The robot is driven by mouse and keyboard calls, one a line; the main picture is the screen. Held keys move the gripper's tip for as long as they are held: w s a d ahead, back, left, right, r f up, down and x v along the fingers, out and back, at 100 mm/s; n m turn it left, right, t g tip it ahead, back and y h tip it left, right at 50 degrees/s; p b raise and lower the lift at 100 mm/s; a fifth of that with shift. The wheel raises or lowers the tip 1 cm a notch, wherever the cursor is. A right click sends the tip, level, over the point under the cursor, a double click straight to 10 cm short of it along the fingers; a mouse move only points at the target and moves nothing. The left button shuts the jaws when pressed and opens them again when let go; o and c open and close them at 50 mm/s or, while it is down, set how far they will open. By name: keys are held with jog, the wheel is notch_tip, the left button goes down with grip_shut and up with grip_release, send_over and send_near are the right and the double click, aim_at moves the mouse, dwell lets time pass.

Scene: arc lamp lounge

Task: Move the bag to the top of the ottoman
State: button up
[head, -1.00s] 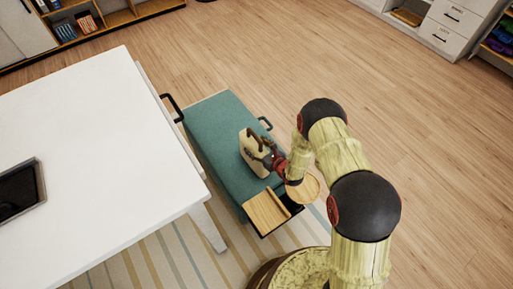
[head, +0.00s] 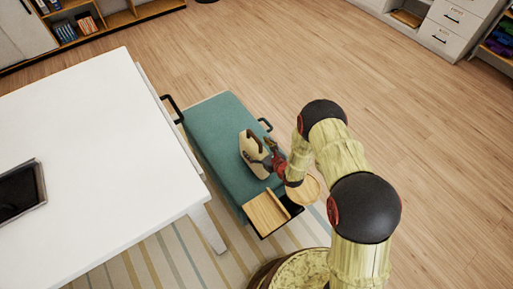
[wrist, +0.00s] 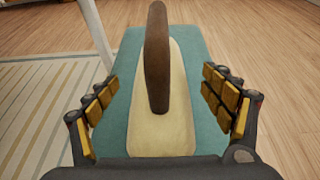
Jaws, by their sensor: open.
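The bag (head: 250,149) is cream with a dark brown handle and stands on the teal top of the ottoman (head: 215,125). My gripper (head: 269,155) is open beside the bag, on its right side in the head view. In the wrist view the bag (wrist: 162,120) stands between the two spread fingers of my gripper (wrist: 160,105), with a gap on each side. Its brown handle (wrist: 157,60) rises toward the camera. The teal ottoman top (wrist: 195,50) shows beneath and around the bag.
A white table (head: 100,130) with a dark tablet (head: 18,190) stands left of the ottoman. A wooden tray (head: 266,212) is at the ottoman's near end. A striped rug (head: 150,260) lies in front. The wood floor (head: 300,60) behind and right is clear.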

jog(key=p+v, duration=0.3)
jog(key=v, duration=0.9)
jog(key=a+r+n+g+y, duration=0.2)
jog(key=a+r+n, duration=0.15)
jog(key=r, duration=0.45)
jog(key=a+r+n+g+y, duration=0.1)
jog(key=a+r+n+y, duration=0.25)
jog(key=r, duration=0.55)
jog(key=s+a+r+n+g, duration=0.2)
jog(key=s+r+n+g, duration=0.15)
jog(key=r, duration=0.35)
jog(key=s+a+r+n+g, duration=0.1)
jog(key=s+r+n+g, duration=0.1)
jog(key=s+r+n, duration=0.3)
jog(key=s+d+r+n+g+h, duration=0.2)
jog(key=s+d+r+n+h, duration=0.35)
jog(key=s+r+n, duration=0.4)
jog(key=s+d+r+n+t+h, duration=0.2)
jog(key=s+d+r+h, duration=0.2)
jog(key=d, duration=0.4)
jog(key=s+d+r+n+t+h, duration=0.2)
jog(key=s+d+r+t+h, duration=0.1)
jog(key=d, duration=0.6)
jog(key=shift+s+r+h, duration=0.4)
jog(key=shift+s+r, duration=0.4)
jog(key=shift+s, duration=0.45)
jog(key=shift+c, duration=0.5)
